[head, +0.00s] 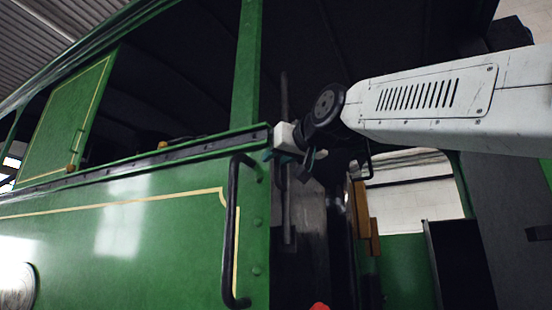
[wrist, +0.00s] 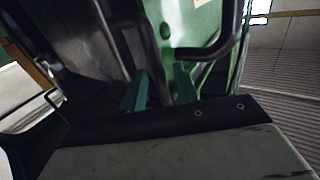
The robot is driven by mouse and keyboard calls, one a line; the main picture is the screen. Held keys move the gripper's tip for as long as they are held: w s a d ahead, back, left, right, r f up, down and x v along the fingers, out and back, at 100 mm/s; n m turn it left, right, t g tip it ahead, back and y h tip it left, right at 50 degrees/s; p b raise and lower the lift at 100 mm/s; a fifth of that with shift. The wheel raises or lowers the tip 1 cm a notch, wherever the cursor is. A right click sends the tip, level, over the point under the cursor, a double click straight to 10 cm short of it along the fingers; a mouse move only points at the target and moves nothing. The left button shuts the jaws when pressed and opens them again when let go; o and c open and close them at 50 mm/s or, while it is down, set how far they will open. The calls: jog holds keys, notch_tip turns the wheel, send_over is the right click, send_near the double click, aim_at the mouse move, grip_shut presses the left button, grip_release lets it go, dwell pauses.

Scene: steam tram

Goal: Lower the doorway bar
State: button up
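The doorway bar looks to be the dark upright bar (head: 288,215) beside the left post of the tram's doorway. It stands vertical, partly hidden by my gripper. My gripper (head: 289,158) is at the upper-middle part of this bar, coming from the right. In the wrist view its two teal fingers (wrist: 160,88) stand apart, with a dark bar (wrist: 150,50) seen in the gap between them. The fingers look open. I cannot tell whether either finger touches the bar.
A black curved grab handle (head: 232,230) is fixed on the green tram side (head: 130,235), just left of the doorway. It also shows in the wrist view (wrist: 215,50). A wooden piece (head: 366,220) and a dark panel (head: 460,265) stand inside the doorway at right.

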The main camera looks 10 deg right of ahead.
jog(key=shift+w+a, duration=0.2)
jog(key=shift+w, duration=0.25)
grip_shut()
jog(key=shift+a, duration=0.1)
